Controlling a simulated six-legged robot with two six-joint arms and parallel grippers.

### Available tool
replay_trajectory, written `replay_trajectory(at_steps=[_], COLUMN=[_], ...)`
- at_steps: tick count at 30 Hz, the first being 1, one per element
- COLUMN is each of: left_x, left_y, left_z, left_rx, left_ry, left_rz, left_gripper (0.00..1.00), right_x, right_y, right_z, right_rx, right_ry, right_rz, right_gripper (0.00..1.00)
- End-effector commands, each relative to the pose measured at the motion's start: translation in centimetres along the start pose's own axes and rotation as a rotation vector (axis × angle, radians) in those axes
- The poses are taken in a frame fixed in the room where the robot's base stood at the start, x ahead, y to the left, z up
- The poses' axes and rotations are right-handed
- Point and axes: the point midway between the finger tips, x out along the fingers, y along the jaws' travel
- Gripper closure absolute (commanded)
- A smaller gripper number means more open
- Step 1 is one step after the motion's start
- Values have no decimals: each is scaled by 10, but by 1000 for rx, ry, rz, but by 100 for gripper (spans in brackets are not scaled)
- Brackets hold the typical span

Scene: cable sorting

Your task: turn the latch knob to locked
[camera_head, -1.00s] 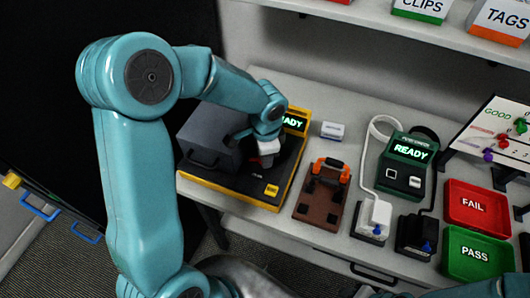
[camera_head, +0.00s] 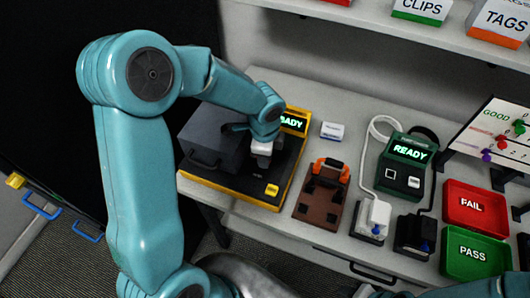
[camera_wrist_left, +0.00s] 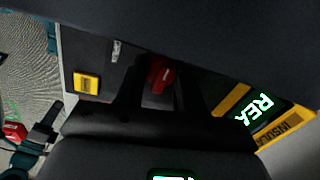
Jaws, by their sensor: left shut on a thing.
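The latch knob (camera_wrist_left: 158,75) is red and shows in the left wrist view between the two dark fingers of my left gripper (camera_wrist_left: 157,88). The fingers are shut on it. In the head view my left gripper (camera_head: 261,153) is over the black and yellow test station (camera_head: 235,188), just right of its dark grey lidded box (camera_head: 208,138). The knob is hidden by the gripper there. I cannot read the knob's markings or its exact angle. My right gripper is out of view.
A yellow button (camera_head: 271,190) sits at the station's front, and its screen (camera_head: 292,122) glows READY. To the right are a brown board (camera_head: 320,203) with an orange handle, a green tester (camera_head: 405,160), a red FAIL tray (camera_head: 449,205) and a green PASS tray (camera_head: 447,260).

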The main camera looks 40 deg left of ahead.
Motion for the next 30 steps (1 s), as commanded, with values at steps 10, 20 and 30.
replay_trajectory(at_steps=[10,20,30], left_x=[-1,-3,-74], left_y=[-2,-1,-2], left_z=[-1,0,-1], left_rx=[2,1,1], left_ry=[2,0,3], left_rz=[-6,-3,-11], left_gripper=[37,37,37], right_x=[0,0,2], right_y=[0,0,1], right_z=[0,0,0], right_rx=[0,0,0], right_ry=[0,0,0], right_rz=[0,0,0], right_gripper=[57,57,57])
